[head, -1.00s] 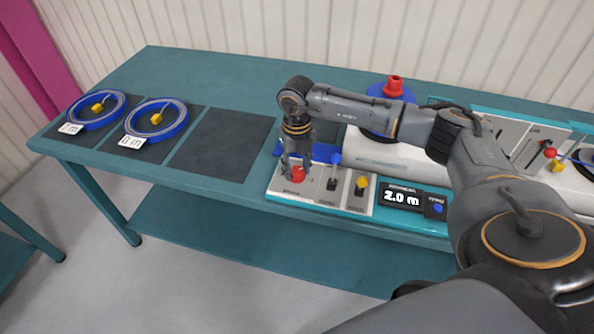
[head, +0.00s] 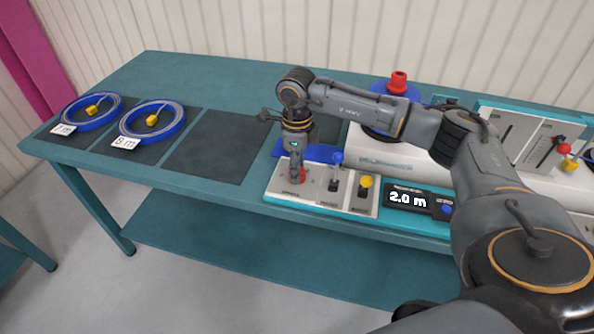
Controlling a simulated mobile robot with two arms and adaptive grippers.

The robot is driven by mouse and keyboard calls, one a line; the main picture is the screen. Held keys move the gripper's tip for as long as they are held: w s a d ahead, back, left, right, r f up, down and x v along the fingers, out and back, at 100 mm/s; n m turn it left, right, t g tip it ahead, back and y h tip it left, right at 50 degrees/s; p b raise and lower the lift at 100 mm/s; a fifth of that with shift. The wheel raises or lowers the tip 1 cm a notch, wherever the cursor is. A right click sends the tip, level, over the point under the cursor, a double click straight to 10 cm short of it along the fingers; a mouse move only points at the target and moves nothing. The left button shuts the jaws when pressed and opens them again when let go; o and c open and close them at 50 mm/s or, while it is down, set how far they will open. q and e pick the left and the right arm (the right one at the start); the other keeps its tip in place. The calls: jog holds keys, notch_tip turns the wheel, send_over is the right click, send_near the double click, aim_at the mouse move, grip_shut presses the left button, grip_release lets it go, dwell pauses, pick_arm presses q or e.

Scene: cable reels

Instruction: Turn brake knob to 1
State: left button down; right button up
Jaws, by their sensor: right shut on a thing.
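The red brake knob (head: 301,176) sits at the left end of the grey control panel (head: 286,192) at the table's front. My right gripper (head: 296,178) points straight down over it and is shut on it. The fingers hide much of the knob, and its setting cannot be read. My left gripper is not in view.
Beside the knob stand a blue-topped lever (head: 336,159) and a yellow-topped lever (head: 366,182). A display (head: 407,199) reads 2.0 m. Two blue cable coils (head: 153,120) lie on dark mats at the left; a third mat (head: 212,147) is bare.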

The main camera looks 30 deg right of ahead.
jog(key=n+b, duration=0.1)
jog(key=n, duration=0.3)
jog(key=shift+n+b, duration=0.4)
dwell(0.4)
jog(key=o, duration=1.2)
jog(key=shift+c, duration=0.2)
notch_tip(320, 180, up, 12)
